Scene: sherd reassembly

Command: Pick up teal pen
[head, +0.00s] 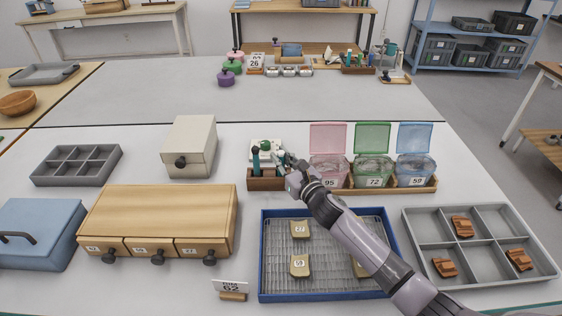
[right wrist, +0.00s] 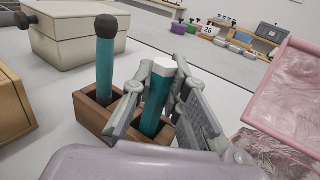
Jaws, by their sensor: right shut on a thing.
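The teal pen (right wrist: 155,102), with a white top end, stands in a slot of a small wooden holder (right wrist: 94,122). My right gripper (right wrist: 160,88) is shut on it, with one finger on each side. In the head view, my right gripper (head: 287,165) is at the right end of the holder (head: 262,184), and its fingers mostly hide the pen. A second teal tool (right wrist: 105,72) with a dark rounded tip stands in the left slot. My left gripper is out of view.
Pink, green and blue lidded boxes (head: 372,172) stand right of the holder. A cream box (head: 195,140) is to the left, behind a wooden drawer unit (head: 160,212). A blue tray (head: 263,255) with sherds and a grey divided tray (head: 483,268) lie in front.

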